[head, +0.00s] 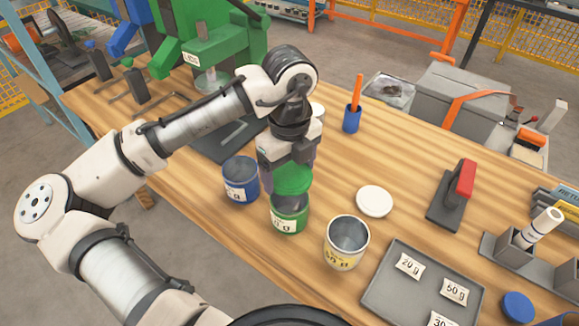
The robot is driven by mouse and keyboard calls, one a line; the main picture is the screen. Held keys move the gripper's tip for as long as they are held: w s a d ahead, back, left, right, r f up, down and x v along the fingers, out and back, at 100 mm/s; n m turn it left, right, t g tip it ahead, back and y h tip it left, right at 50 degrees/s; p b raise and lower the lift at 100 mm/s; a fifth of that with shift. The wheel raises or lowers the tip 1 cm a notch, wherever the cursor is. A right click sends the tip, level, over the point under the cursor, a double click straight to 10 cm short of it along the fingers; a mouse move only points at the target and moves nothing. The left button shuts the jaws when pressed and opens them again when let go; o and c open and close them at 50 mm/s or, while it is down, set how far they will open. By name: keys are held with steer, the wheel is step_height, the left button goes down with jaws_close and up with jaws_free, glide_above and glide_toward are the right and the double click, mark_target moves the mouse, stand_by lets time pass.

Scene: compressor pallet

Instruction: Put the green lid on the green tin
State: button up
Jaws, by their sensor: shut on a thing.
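The green lid (293,180) is tilted and held in my gripper (290,168), which is shut on it. The lid is directly above the back of the green tin (289,220), partly covering its opening in this view. I cannot tell whether the lid touches the tin's rim. The green tin stands upright and open on the wooden table, with a white label on its front. My gripper's fingertips are partly hidden behind the lid.
A blue tin (240,182) stands left of the green tin, and an open white tin (346,243) stands to its right. A white lid (374,201) lies on the table (400,160). A grey tray (375,292) holds labelled packets at the front right.

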step_height(320, 180, down, 4)
steer(key=b, duration=0.3)
steer(key=shift+f+b, duration=0.4)
steer(key=shift+f, duration=0.3)
steer(key=shift+f+p, duration=0.3)
steer(key=shift+f, duration=0.2)
stand_by(2.0)
steer(key=o, duration=0.9)
steer(key=shift+r+p, duration=3.15)
steer(key=shift+r, duration=0.4)
